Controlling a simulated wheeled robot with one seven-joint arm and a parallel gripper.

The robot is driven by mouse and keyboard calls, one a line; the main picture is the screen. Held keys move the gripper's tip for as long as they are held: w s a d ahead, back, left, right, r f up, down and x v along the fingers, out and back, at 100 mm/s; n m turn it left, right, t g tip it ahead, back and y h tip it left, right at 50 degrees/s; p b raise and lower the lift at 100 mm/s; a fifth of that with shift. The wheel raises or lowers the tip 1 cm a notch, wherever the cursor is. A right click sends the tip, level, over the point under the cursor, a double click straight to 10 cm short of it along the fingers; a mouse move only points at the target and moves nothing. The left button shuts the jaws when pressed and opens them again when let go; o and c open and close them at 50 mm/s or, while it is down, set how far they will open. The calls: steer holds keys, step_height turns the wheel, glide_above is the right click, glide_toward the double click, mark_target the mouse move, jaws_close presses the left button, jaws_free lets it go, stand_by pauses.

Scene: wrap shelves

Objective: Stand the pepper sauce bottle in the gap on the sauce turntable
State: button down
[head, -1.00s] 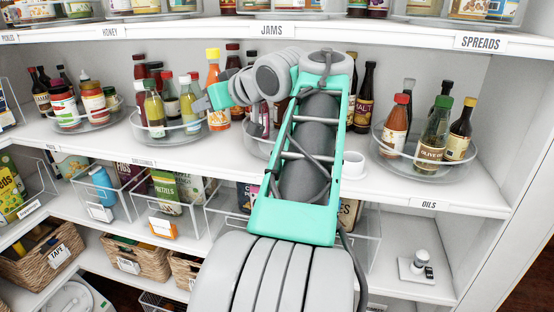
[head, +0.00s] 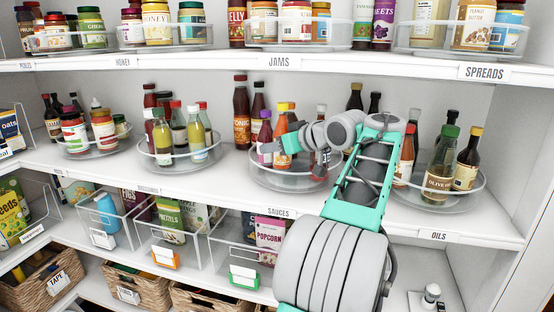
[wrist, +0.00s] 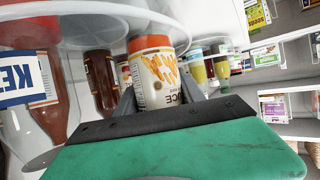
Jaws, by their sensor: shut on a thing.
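My gripper (head: 287,143) is shut on the pepper sauce bottle (head: 281,124), an orange bottle with a yellow cap. In the wrist view its orange body and white label (wrist: 154,82) show between the dark fingers. It is over the sauce turntable (head: 285,185), a clear round tray on the middle shelf above the SAUCES label. The bottle looks upright in the head view. The gap itself is hidden behind my arm.
A turntable of bottles (head: 183,162) stands to the left and the oils turntable (head: 440,198) to the right. Tall red bottles (head: 241,115) stand behind, between turntables. The upper shelf edge (head: 330,67) runs above my arm.

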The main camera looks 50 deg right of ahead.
steer(key=f, duration=0.3)
steer(key=d+f, duration=0.1)
steer(key=shift+w+f, duration=0.2)
steer(key=shift+w, duration=0.15)
steer(key=shift+f, duration=0.1)
steer(key=shift+f, duration=0.15)
steer(key=c, duration=1)
jaws_free()
